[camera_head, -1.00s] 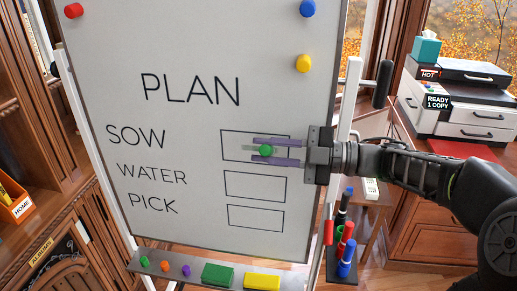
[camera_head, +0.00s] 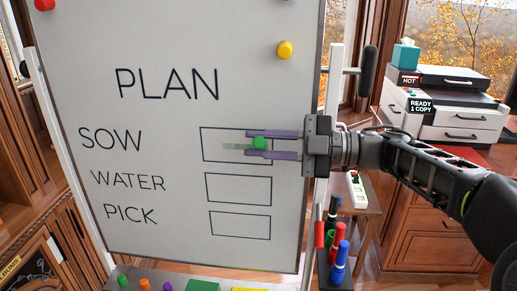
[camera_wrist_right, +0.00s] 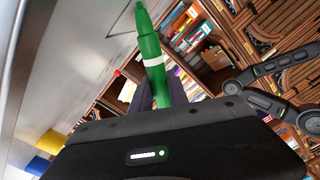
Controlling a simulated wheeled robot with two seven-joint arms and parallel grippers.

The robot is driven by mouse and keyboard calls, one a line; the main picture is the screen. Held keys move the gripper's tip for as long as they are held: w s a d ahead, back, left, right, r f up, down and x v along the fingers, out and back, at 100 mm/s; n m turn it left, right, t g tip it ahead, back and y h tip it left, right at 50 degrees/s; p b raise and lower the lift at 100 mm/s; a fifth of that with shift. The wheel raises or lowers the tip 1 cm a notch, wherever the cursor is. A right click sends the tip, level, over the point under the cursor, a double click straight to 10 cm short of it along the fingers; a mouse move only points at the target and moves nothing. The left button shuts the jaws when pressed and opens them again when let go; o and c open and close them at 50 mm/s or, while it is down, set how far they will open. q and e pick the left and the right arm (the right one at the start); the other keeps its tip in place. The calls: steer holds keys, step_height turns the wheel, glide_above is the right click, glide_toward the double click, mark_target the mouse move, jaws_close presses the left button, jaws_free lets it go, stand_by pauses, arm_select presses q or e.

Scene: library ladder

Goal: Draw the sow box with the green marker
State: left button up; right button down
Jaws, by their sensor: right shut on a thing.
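My right gripper (camera_head: 258,143) is shut on the green marker (camera_head: 260,143), with its purple fingers on either side of it in front of the sow box (camera_head: 202,150). In the right wrist view the green marker (camera_wrist_right: 152,55) stands out from the fingers, with a white band and its tip towards the top. The whiteboard (camera_head: 140,170) carries PLAN, SOW, WATER and PICK, with empty boxes beside WATER and PICK. My left gripper is not in view.
A ledge with coloured magnets, a green block (camera_head: 203,286) and a yellow block runs under the board. A dark holder with several markers (camera_head: 338,248) stands right of the board. A printer (camera_head: 450,105) sits on a cabinet at the right.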

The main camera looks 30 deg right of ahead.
steer(key=shift+a, duration=0.15)
stand_by(0.3)
steer(key=shift+x, duration=1.95)
steer(key=shift+w, duration=0.15)
steer(key=shift+p+x, duration=0.35)
steer(key=shift+x, duration=1.65)
steer(key=shift+a, duration=0.1)
steer(key=x, duration=0.3)
steer(key=shift+w+a+p, duration=0.25)
steer(key=shift+a+p, duration=0.05)
steer(key=shift+a, duration=0.05)
steer(key=shift+s, duration=0.1)
